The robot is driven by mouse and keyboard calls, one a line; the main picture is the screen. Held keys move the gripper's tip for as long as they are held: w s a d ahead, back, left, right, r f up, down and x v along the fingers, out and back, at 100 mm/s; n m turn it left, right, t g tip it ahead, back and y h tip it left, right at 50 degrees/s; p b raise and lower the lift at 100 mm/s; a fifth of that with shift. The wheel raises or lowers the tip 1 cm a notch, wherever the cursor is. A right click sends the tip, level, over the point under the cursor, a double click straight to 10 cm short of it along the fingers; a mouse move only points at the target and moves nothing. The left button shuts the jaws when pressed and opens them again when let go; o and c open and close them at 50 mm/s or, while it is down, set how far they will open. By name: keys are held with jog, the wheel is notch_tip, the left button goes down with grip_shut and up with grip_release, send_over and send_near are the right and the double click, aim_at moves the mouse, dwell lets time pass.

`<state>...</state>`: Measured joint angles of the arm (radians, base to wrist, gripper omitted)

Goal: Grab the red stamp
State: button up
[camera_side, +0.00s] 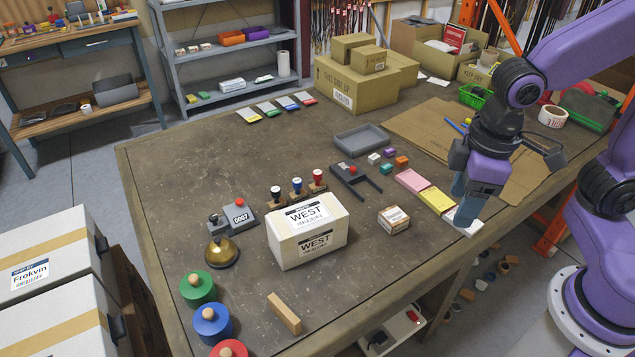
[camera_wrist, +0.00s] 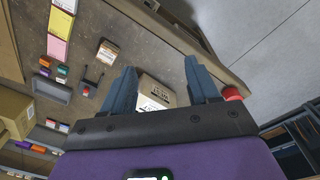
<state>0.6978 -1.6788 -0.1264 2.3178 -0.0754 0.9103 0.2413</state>
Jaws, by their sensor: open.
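A stamp with a red-topped handle (camera_side: 317,177) stands upright at the right end of a row with a black-topped stamp (camera_side: 276,193) and a blue-topped stamp (camera_side: 297,185). The row is just behind the white WEST box (camera_side: 308,233), which hides its lower part. My gripper (camera_side: 463,214) points down over the table's right side, by the pads of coloured paper, well to the right of the red stamp. In the wrist view my gripper (camera_wrist: 161,85) is open and empty, with the WEST box showing between and beyond the fingers. I cannot make out the stamps there.
Green, blue and red round knobbed pieces line the front left edge. A small carton (camera_side: 393,219) and a black forked holder (camera_side: 350,175) lie between my gripper and the stamps.

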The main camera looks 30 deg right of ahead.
jog(key=w+a+m, duration=0.5)
jog(key=w, duration=0.7)
jog(key=m+t+h, duration=0.2)
jog(key=m+h, duration=0.1)
jog(key=m, duration=1.1)
send_over(317, 173)
jog(key=s+a, duration=0.5)
notch_tip(317, 173, down, 9)
jog(key=x, duration=1.1)
jog(key=shift+w+d+r, duration=0.15)
jog(key=shift+w+d, duration=0.2)
jog(key=shift+d, duration=0.05)
jog(key=shift+w+x, duration=0.15)
jog(key=shift+x, duration=1.35)
jog(key=shift+w+x, duration=0.1)
jog(key=shift+x, duration=1.4)
jog(key=shift+r, duration=0.1)
grip_shut()
